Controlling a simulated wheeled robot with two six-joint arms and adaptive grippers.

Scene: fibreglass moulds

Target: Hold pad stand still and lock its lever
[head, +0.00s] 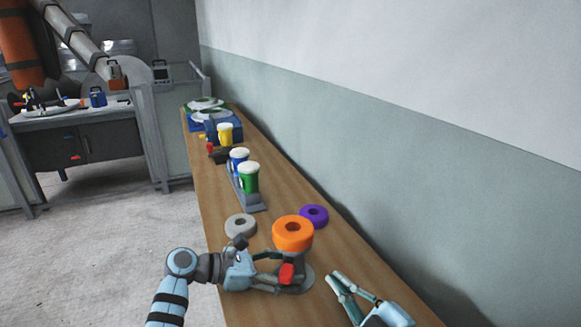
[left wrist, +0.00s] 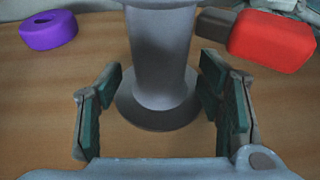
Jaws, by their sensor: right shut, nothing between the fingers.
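The pad stand has a grey column (left wrist: 160,60) on a round foot, upright on the bench, with an orange pad (head: 293,233) on top. Its red lever (head: 287,273) juts from the column; in the left wrist view the red lever end (left wrist: 270,40) is at upper right. My left gripper (head: 284,272) is open around the column, with a finger on each side and visible gaps to it. My right gripper (head: 334,277) is shut and empty, to the right of the stand and apart from the lever.
A grey ring (head: 240,226) and a purple ring (head: 314,216) lie near the stand. Further along the bench (head: 216,262) stand a green cup (head: 249,178), a blue cup (head: 239,160) and a yellow cup (head: 225,132). A wall runs along the right.

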